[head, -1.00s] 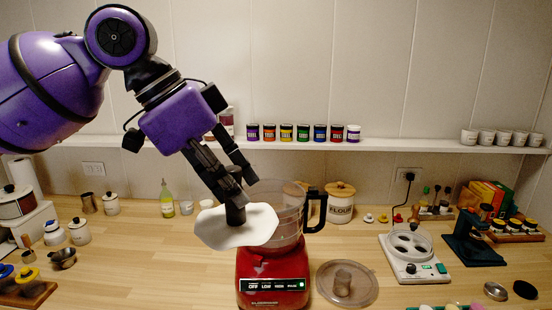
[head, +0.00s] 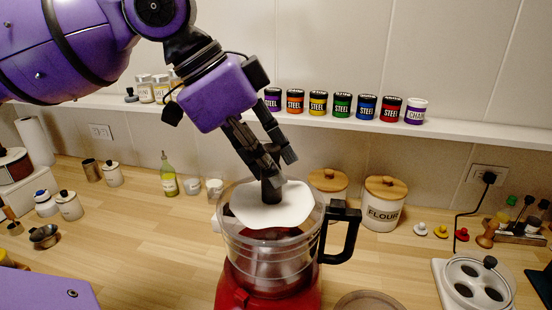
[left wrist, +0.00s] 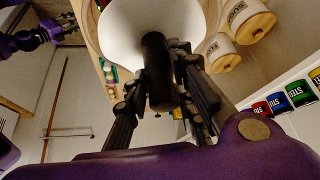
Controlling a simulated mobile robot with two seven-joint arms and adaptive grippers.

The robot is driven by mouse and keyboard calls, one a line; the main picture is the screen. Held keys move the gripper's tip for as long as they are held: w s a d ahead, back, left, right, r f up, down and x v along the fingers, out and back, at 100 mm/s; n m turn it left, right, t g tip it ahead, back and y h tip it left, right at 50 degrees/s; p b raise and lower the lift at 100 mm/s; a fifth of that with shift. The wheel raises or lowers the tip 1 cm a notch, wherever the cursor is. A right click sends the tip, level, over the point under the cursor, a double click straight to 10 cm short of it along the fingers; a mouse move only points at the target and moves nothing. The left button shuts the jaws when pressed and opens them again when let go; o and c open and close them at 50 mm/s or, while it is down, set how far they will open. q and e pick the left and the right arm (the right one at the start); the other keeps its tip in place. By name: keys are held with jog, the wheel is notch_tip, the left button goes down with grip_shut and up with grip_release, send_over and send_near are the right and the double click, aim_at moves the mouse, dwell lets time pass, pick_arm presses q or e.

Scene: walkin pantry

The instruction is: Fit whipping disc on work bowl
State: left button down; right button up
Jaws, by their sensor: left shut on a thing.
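The whipping disc (head: 290,208) is white, with a black hub (head: 270,190) standing up from its middle. My left gripper (head: 272,160) is shut on the hub; the disc and hub also show in the left wrist view (left wrist: 125,20). The clear work bowl (head: 262,258) with its black handle (head: 343,232) sits on the red base (head: 262,292). The disc lies within the outline of the bowl's mouth; I cannot tell whether it is above or just inside the rim. My right gripper (left wrist: 45,32) seems to show in the left wrist view, its fingers unclear.
A clear lid (head: 368,301) lies right of the base, partly cut off. Wooden-lidded canisters (head: 384,208) stand behind the handle. A shelf with several small jars (head: 343,105) runs along the wall.

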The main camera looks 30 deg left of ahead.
aim_at(263, 185)
pick_arm(q)
jog(key=shift+s+r+p, duration=0.1)
jog(key=shift+r+p, duration=0.15)
jog(key=shift+p, duration=0.25)
jog(key=shift+f+p, duration=0.55)
jog(key=shift+f, duration=2.6)
pick_arm(e)
jog(key=shift+w+a+r, duration=0.2)
jog(key=shift+a+r, duration=0.05)
jog(key=shift+r, duration=0.2)
jog(key=shift+w+a+r, duration=0.15)
jog(key=shift+a+r, duration=0.05)
jog(key=shift+r, duration=0.25)
jog(key=shift+w+r, duration=0.1)
jog(key=shift+w+a+r, duration=0.1)
jog(key=shift+w+r, duration=0.5)
jog(key=shift+w, duration=0.2)
pick_arm(q)
jog(key=shift+p, duration=0.3)
pick_arm(e)
jog(key=shift+s+f, duration=0.1)
jog(key=shift+s, duration=0.3)
